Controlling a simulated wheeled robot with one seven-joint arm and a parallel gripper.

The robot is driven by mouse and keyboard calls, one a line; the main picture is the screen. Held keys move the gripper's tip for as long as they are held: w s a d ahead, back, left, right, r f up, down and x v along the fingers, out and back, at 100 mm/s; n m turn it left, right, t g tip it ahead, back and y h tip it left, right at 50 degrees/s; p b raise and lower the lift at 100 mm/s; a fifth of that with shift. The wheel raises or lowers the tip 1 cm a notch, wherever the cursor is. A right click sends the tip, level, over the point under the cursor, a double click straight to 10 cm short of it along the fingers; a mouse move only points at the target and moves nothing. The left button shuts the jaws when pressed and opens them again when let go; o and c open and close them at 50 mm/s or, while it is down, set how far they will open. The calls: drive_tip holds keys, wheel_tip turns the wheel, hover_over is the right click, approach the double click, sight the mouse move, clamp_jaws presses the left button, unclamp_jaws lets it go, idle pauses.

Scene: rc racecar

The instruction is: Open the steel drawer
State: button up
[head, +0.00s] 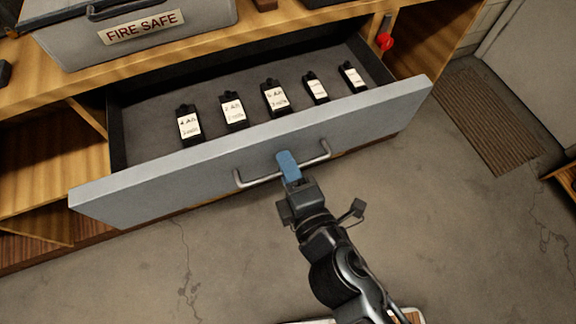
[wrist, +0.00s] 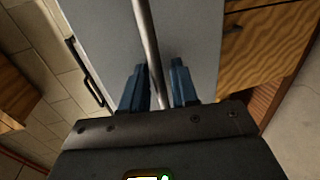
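The steel drawer (head: 250,150) has a grey front and stands pulled well out of the wooden bench. Its bar handle (head: 258,180) is on the front face. My gripper (head: 288,166) is at the handle, toward its right half. In the wrist view, the handle bar (wrist: 147,40) runs between the two blue fingers (wrist: 158,85) of my gripper. A narrow gap shows between the bar and the right finger, so the fingers are around the bar but not clamped on it.
Several labelled black items (head: 274,97) stand in a row inside the drawer. A grey box marked FIRE SAFE (head: 140,30) sits on the bench top. A red knob (head: 385,41) is right of the drawer. The floor (head: 130,275) in front is mostly clear.

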drive_tip(key=shift+s, duration=0.1)
drive_tip(key=b+v, duration=0.1)
drive_tip(key=v, duration=0.6)
drive_tip(key=shift+s, duration=0.3)
drive_tip(key=shift+d, duration=0.2)
drive_tip(key=s+d+r+m+h, duration=0.2)
drive_tip(key=s+d+r+m, duration=0.3)
drive_tip(key=s+d+m, duration=0.3)
drive_tip(key=s+d+r+m+h, duration=0.2)
drive_tip(key=s+d+r+m, duration=0.3)
drive_tip(key=s+d+m, duration=0.3)
drive_tip(key=s+m, duration=0.3)
drive_tip(key=m, duration=0.2)
drive_tip(key=shift+s+d+r+p, duration=0.25)
drive_tip(key=shift+d+r+p, duration=0.05)
drive_tip(key=shift+r+p, duration=0.1)
